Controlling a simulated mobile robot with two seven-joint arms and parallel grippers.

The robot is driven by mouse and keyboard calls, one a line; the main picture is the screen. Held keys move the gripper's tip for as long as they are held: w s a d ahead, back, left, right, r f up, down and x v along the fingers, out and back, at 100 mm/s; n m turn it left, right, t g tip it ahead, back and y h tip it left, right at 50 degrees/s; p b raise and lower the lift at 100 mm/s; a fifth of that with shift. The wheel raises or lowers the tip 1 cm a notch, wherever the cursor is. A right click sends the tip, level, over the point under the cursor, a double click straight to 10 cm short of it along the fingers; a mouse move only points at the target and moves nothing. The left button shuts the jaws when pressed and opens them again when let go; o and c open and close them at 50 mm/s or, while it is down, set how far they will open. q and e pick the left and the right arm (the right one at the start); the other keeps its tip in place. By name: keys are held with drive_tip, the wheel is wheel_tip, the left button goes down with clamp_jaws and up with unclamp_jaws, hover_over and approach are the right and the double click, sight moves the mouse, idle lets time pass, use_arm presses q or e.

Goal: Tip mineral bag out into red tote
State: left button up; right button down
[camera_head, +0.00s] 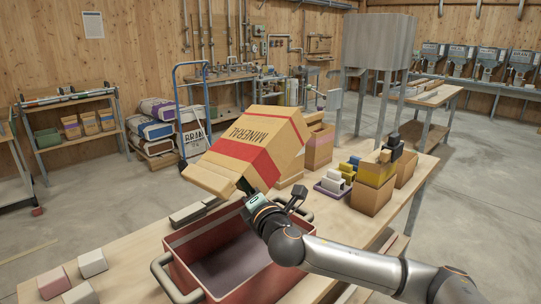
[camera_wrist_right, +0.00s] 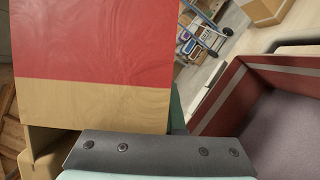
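The mineral bag (camera_head: 255,143), tan with a red band and the word MINERAL, is tilted in the air above the red tote (camera_head: 235,260). One end of it points down to the left. My right gripper (camera_head: 246,189) is at its lower side and appears shut on it; the bag hides the fingertips. In the right wrist view the bag (camera_wrist_right: 95,60) fills the upper left and the tote's wall (camera_wrist_right: 222,95) shows at right. The visible part of the tote floor is bare. My left gripper is not in view.
Pale blocks (camera_head: 93,262) lie on the bench (camera_head: 125,255) left of the tote. Behind and right stand open cartons (camera_head: 371,195) and a small tray of blocks (camera_head: 331,188). A metal hopper (camera_head: 378,41) stands beyond. A blue hand truck (camera_head: 178,95) is on the floor behind.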

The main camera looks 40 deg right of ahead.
sight(245, 159)
wheel_tip(245, 159, up, 3)
drive_tip(key=m+g+p, duration=0.1)
drive_tip(key=m+p, duration=0.2)
drive_tip(key=p, duration=0.1)
drive_tip(key=shift+d+f+p, duration=0.1)
drive_tip(key=shift+d+p, duration=0.05)
drive_tip(key=shift+p, duration=0.25)
drive_tip(key=shift+m+g+p, duration=0.3)
drive_tip(key=shift+p, duration=0.15)
drive_tip(key=shift+f, duration=0.1)
drive_tip(key=shift+r+m+y+p, duration=0.3)
drive_tip(key=shift+r+p, duration=0.2)
drive_tip(key=shift+p, duration=0.1)
drive_tip(key=shift+r+m, duration=0.2)
drive_tip(key=shift+m, duration=0.3)
wheel_tip(245, 159, up, 2)
drive_tip(key=m+g+y, duration=0.1)
drive_tip(key=m, duration=0.2)
drive_tip(key=shift+r+g+y, duration=0.1)
drive_tip(key=shift+g+y, duration=0.2)
drive_tip(key=shift+g, duration=0.1)
